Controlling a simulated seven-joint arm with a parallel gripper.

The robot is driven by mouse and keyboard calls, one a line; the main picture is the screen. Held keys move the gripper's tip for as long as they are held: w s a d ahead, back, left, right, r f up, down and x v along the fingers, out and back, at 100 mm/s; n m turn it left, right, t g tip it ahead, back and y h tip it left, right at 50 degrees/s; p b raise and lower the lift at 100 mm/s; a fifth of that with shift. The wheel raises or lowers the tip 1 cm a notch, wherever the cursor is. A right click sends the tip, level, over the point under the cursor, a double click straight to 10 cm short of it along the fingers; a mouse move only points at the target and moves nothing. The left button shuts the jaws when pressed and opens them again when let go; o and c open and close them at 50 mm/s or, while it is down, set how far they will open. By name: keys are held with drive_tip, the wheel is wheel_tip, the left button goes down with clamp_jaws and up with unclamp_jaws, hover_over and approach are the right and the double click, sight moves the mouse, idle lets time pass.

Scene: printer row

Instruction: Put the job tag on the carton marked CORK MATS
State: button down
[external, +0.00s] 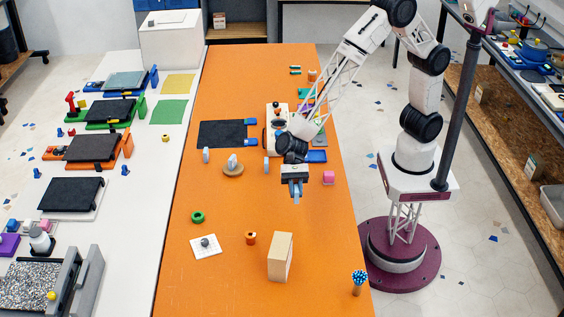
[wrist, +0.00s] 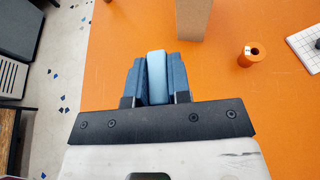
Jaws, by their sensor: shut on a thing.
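My gripper (external: 295,188) is over the right part of the orange table, pointing down. In the wrist view, its two dark blue fingers (wrist: 155,82) are shut on a light blue, rounded flat piece (wrist: 156,75). I cannot read any mark on it, so I cannot tell if it is the job tag. A tan carton (external: 279,259) stands upright on the table, nearer the camera than my gripper; it also shows ahead of the fingers in the wrist view (wrist: 193,18). No lettering is readable on it. The held piece is apart from the carton.
An orange spool (external: 251,238), a green ring (external: 197,217) and a white square pad (external: 205,245) lie left of the carton. A cup of blue-tipped sticks (external: 359,283) stands near the right edge. The table's near left is clear.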

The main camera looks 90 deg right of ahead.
drive_tip(key=s+a+r, duration=0.4)
drive_tip(key=s+a, duration=0.1)
drive_tip(key=a, duration=0.1)
drive_tip(key=shift+s+r+m, duration=0.2)
drive_tip(key=shift+r+m, duration=0.1)
drive_tip(key=shift+r, duration=0.1)
drive_tip(key=shift+a, duration=0.1)
hover_over(280, 238)
drive_tip(key=shift+f, duration=0.75)
drive_tip(key=shift+f, duration=1.8)
drive_tip(key=shift+f, duration=0.1)
drive_tip(key=c, duration=1.1)
unclamp_jaws()
drive_tip(key=shift+o, duration=0.2)
